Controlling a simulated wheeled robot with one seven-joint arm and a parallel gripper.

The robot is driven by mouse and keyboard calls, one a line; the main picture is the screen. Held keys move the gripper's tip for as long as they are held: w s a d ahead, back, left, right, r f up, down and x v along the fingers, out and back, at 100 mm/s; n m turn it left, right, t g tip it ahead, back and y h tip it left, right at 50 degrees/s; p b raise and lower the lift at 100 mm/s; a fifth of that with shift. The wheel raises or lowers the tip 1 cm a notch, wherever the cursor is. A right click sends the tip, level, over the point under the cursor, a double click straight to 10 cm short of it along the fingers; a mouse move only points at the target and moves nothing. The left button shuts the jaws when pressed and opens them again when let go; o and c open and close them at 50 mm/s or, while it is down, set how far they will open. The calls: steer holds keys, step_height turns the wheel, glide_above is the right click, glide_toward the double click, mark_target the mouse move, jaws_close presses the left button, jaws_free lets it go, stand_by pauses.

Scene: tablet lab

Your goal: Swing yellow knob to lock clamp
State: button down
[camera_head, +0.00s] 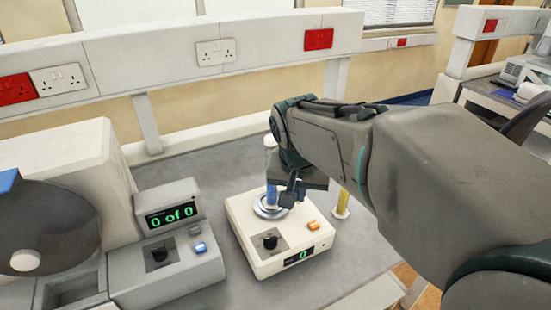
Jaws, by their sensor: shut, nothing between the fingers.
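No knob that is plainly yellow and no clear clamp can be made out. A pale cream round knob (25,260) sits low on the dark round drum (45,228) of the grey machine at the left. A yellow upright piece (342,204) stands just right of the white device (240,222), partly behind my arm. My gripper (287,198) is shut and points down over the back of the white device, beside a clear and blue upright tube (271,165). My gripper is well to the right of the cream knob. Whether it touches the tube cannot be told.
The grey machine has a display box reading "0 of 0" (172,215), a black knob (159,254) and a blue button (200,247). The white device has a black knob (270,241) and an orange button (313,225). Grey bench top (190,165) is free behind and between the machines.

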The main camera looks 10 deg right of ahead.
steer(key=shift+w+a+m, duration=0.2)
steer(key=shift+w+m, duration=0.1)
steer(key=shift+w, duration=0.45)
steer(key=shift+w+a+m, duration=0.2)
steer(key=shift+w+m, duration=0.1)
steer(key=shift+w, duration=0.45)
steer(key=p+x, duration=0.1)
steer(key=x, duration=0.8)
steer(key=shift+s+f, duration=0.1)
steer(key=shift+f, duration=0.1)
steer(key=w, duration=0.1)
steer(key=w+d+f+p, duration=0.1)
steer(key=shift+w+d, duration=0.1)
steer(key=shift+w, duration=0.15)
steer(key=shift+w+d+f, duration=0.25)
steer(key=shift+w+d, duration=0.1)
steer(key=shift+w, duration=0.3)
steer(key=shift+w+a, duration=0.1)
steer(key=shift+a, duration=0.05)
